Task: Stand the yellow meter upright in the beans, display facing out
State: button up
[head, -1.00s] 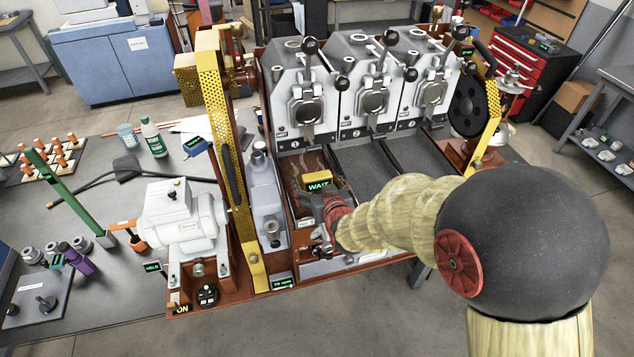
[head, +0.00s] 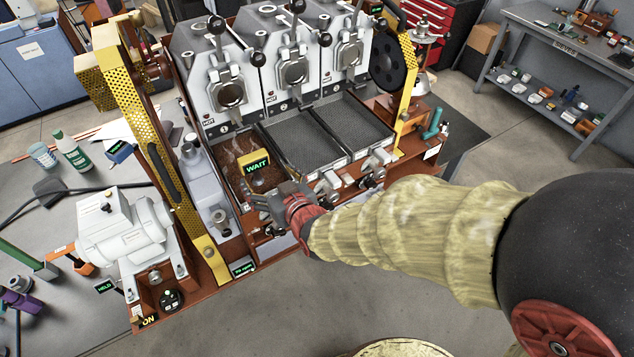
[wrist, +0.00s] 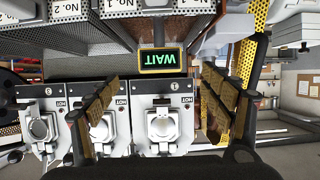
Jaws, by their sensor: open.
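The yellow meter (head: 254,162) stands upright in the brown beans (head: 231,178) of the left tray. Its display reads WAIT in green and faces out towards the front. In the wrist view, which is upside down, the meter (wrist: 162,61) shows ahead of the fingers with its display towards me. My gripper (head: 256,204) is open and empty, in front of the meter and apart from it. In the wrist view, my gripper (wrist: 162,95) has its fingers spread wide with nothing between them. The meter's lower end is not clearly seen.
Two mesh trays (head: 304,148) lie right of the bean tray. Three white roaster fronts (head: 220,88) with lever knobs rise behind. A yellow perforated guard (head: 142,125) and a grey cylinder unit (head: 203,185) stand close on the left. The floor in front is clear.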

jog(key=s+d+r+m+g+h, duration=0.15)
jog(key=d+r, duration=0.25)
jog(key=d, duration=0.6)
jog(key=s+d+r+m+g+h, duration=0.1)
jog(key=s+d+r+m+h, duration=0.2)
jog(key=d, duration=0.6)
jog(key=s+d+r+m+g+h, duration=0.1)
jog(key=s+d, duration=0.5)
jog(key=s, duration=0.2)
jog(key=s+d+r+g+h, duration=0.1)
jog(key=s+d+r+g, duration=0.1)
jog(key=s+d, duration=0.4)
jog(key=shift+s+r+m, duration=0.25)
jog(key=shift+s+m, duration=0.1)
jog(key=shift+s, duration=0.9)
jog(key=shift+f+h, duration=0.1)
jog(key=shift+h, duration=0.15)
